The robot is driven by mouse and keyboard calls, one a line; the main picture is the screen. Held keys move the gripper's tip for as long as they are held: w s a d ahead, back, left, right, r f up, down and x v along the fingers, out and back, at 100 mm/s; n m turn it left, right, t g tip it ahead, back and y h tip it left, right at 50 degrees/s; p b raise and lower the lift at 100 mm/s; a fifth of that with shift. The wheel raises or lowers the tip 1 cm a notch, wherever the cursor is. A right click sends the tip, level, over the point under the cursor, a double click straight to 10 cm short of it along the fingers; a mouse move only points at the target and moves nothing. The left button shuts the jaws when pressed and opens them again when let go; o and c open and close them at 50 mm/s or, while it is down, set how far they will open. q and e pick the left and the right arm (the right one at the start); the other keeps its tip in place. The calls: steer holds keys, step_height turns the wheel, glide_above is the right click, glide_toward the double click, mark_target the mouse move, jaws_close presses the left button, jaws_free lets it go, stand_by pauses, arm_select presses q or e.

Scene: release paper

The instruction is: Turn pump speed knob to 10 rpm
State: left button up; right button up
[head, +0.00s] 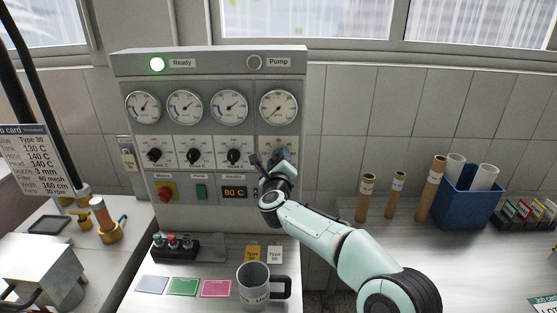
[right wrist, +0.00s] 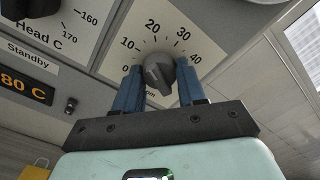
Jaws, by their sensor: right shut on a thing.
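The pump speed knob (right wrist: 158,72) is dark grey, on a white scale plate marked 0, 10, 20, 30 and 40 in the right wrist view. I cannot tell for sure which mark its pointer faces. My right gripper (right wrist: 160,88) has its two blue fingers on either side of the knob, shut on it. In the head view my right gripper (head: 270,163) reaches the rightmost knob place on the grey control panel (head: 210,66) and hides most of that knob. My left gripper is not in view.
Several other black knobs, including one (head: 234,156) just left of my gripper, sit below round gauges (head: 229,107). The green Ready lamp (head: 157,64) is lit; the Pump lamp (head: 254,62) is dark. A grey mug (head: 254,285) stands on the counter below my arm.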

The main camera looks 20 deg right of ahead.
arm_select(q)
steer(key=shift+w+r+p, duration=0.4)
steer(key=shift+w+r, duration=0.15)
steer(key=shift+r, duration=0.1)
arm_select(e)
steer(key=n, duration=0.4)
steer(key=shift+r+n, duration=0.1)
steer(key=shift+n, duration=0.2)
steer(key=o, duration=1.1)
steer(key=shift+c, duration=0.2)
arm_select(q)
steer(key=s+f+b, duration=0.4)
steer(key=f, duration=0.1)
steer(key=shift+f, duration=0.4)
arm_select(e)
steer(key=v, duration=1.3)
steer(key=shift+s, duration=0.2)
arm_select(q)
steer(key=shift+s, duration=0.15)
